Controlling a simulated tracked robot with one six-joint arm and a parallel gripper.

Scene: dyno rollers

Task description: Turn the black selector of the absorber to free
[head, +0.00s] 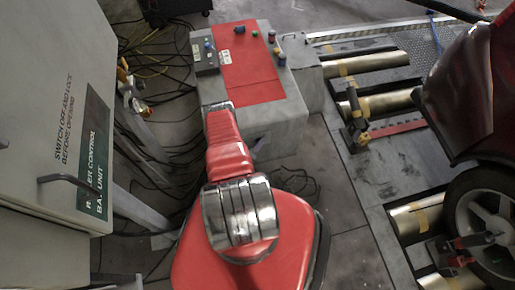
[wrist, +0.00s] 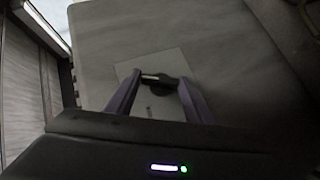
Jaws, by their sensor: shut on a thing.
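In the wrist view the black selector (wrist: 161,86) sits on a light plate (wrist: 170,58) fixed to a grey panel (wrist: 105,40). A pale bar shows along the selector's upper left part. My gripper (wrist: 160,79) has one dark finger on each side of the selector and is shut on it. The lettering on the plate is too blurred to read, so I cannot tell which position the selector points to. In the head view my red arm reaches toward a grey cabinet with a red top (head: 250,75); my gripper and the selector are hidden there.
A grey control cabinet (head: 50,120) with a handle stands close on the left. Cables (head: 160,75) lie on the floor behind it. Gold rollers (head: 378,70) and a dark red car (head: 465,95) with its wheel (head: 485,215) are on the right.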

